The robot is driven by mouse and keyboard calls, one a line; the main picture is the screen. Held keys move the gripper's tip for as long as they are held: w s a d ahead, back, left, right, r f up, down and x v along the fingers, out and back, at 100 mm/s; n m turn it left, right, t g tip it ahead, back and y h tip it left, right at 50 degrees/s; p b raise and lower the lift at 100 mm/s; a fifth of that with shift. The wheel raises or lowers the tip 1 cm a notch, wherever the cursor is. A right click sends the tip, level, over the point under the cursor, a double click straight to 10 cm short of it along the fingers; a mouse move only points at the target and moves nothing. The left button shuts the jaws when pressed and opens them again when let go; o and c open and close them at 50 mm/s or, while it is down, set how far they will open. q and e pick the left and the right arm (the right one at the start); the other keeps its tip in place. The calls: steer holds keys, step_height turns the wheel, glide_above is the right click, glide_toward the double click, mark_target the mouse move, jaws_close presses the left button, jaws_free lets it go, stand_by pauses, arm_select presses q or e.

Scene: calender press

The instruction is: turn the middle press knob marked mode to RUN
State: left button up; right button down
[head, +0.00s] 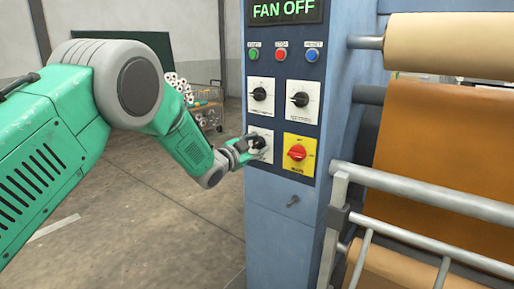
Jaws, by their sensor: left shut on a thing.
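The blue press cabinet has a dark control panel (279,123) with black knobs on white plates. My left gripper (250,146) is at the lower-left black knob (258,142), shut on it, and its fingers cover part of the knob and its plate. The upper-left knob (260,94) and the upper-right knob (300,99) are clear of the gripper. The plate markings are too small to read, so I cannot tell which knob is marked mode or where RUN lies. My right gripper is not in view.
A red knob (297,153) on a yellow plate sits just right of the gripped knob. Green, red and blue buttons and a "FAN OFF" display (284,9) are above. Metal rails (425,192) and brown rolls stand to the right.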

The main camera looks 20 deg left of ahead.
arm_select(q)
steer(key=shift+f+m, duration=0.3)
steer(key=shift+m, duration=0.2)
steer(key=o, duration=0.9)
steer(key=shift+o, duration=1)
steer(key=shift+r, duration=0.1)
steer(key=v, duration=1.2)
